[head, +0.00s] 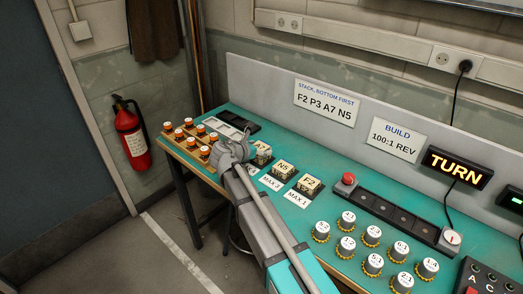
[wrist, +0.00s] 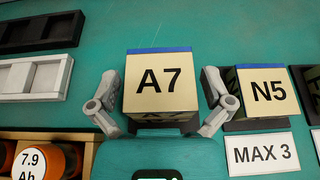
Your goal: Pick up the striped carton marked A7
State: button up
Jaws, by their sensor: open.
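In the head view the A7 carton (head: 262,149) is partly hidden behind my arm. My gripper (wrist: 160,112) is open, with one finger on the left and one on the right of the A7 carton. The fingers look close to its sides; I cannot tell whether they touch. Any stripes on its sides are mostly hidden. The gripper also shows in the head view (head: 232,152).
The N5 carton (wrist: 268,92) stands close to the right finger, with a MAX 3 label (wrist: 259,154) in front. The F2 carton (head: 309,183) is further right. Orange cells (wrist: 68,160) sit at lower left. A white tray (wrist: 35,78) and a black tray (wrist: 40,28) lie left.

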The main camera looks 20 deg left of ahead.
jog(key=c, duration=1)
jog(key=shift+o, duration=0.2)
jog(key=shift+r, duration=0.15)
notch_tip(320, 180, up, 3)
jog(key=p, duration=0.3)
jog(key=shift+f, duration=0.2)
jog(key=s+d+r+p, duration=0.8)
jog(key=s+r+p, duration=0.2)
jog(key=s, duration=0.1)
jog(key=shift+s, duration=0.2)
jog(key=shift+d, duration=0.1)
